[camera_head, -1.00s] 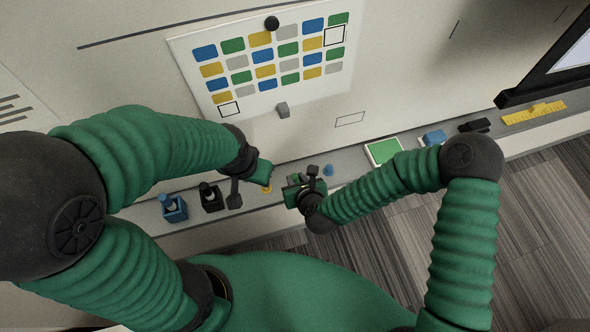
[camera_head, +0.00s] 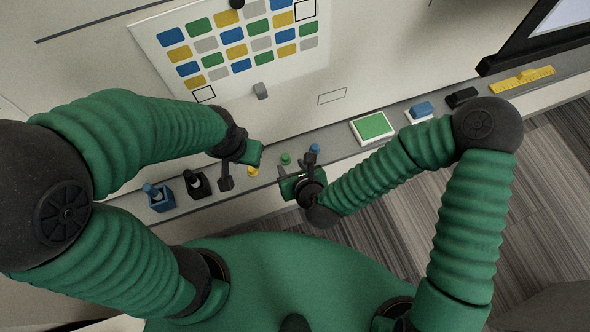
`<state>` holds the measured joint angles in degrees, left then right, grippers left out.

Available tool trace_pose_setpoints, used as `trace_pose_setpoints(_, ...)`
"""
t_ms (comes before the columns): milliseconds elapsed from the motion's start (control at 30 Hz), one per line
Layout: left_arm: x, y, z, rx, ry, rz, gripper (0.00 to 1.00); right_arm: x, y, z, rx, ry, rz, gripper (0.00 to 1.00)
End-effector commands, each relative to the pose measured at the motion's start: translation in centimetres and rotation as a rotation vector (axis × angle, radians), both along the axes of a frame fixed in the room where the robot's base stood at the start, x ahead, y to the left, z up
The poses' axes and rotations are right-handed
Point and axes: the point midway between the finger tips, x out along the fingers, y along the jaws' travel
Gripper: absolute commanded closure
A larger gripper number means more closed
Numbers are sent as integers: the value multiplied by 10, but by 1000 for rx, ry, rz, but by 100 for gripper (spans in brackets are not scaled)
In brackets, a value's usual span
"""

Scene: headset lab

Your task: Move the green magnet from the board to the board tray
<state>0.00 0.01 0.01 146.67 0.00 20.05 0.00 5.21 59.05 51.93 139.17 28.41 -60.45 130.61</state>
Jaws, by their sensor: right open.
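The green magnet (camera_head: 286,159) is a small peg on the grey board tray (camera_head: 340,137), between a yellow magnet (camera_head: 252,171) and a blue magnet (camera_head: 315,148). My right gripper (camera_head: 298,172) is open, just in front of the green magnet. I see no contact between them, though the gap is hard to judge. My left gripper (camera_head: 238,165) is over the tray, left of the yellow magnet; its jaw opening is unclear. The whiteboard (camera_head: 290,83) above has a coloured grid, a black magnet (camera_head: 237,3) and a grey magnet (camera_head: 261,91).
Blue (camera_head: 160,200) and black (camera_head: 196,185) holders stand at the tray's left. A green pad (camera_head: 374,127), a blue eraser-like block (camera_head: 421,109), a black item (camera_head: 462,97) and a yellow ruler (camera_head: 522,80) lie to the right. A dark-framed screen (camera_head: 555,40) is upper right.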

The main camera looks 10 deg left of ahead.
Motion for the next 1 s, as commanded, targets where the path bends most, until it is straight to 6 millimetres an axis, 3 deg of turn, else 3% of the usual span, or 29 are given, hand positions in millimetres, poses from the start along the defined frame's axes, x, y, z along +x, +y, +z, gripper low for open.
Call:
trace_pose_setpoints(100,0,0,2,0,0,0,64,-18,-11,22,-2,-2,1,57)
trace_pose_setpoints(133,0,0,17,0,1,0,64,-21,-12,33,-2,3,2,57)
trace_pose_setpoints(200,0,0,28,0,0,0,64,-27,-16,38,-3,5,0,57)
trace_pose_setpoints(500,0,0,32,0,0,0,64,-33,-22,38,-17,-6,18,57)
trace_pose_setpoints(633,0,0,32,0,0,0,64,-25,-38,33,-223,-98,263,57)
trace_pose_setpoints(767,0,0,32,0,0,0,64,-9,-93,32,-662,-253,791,57)
trace_pose_setpoints(833,0,0,32,0,0,0,64,-3,-134,42,-896,-312,1113,57)
trace_pose_setpoints(1000,0,0,32,0,0,0,64,-13,-232,88,-1250,-369,1831,57)
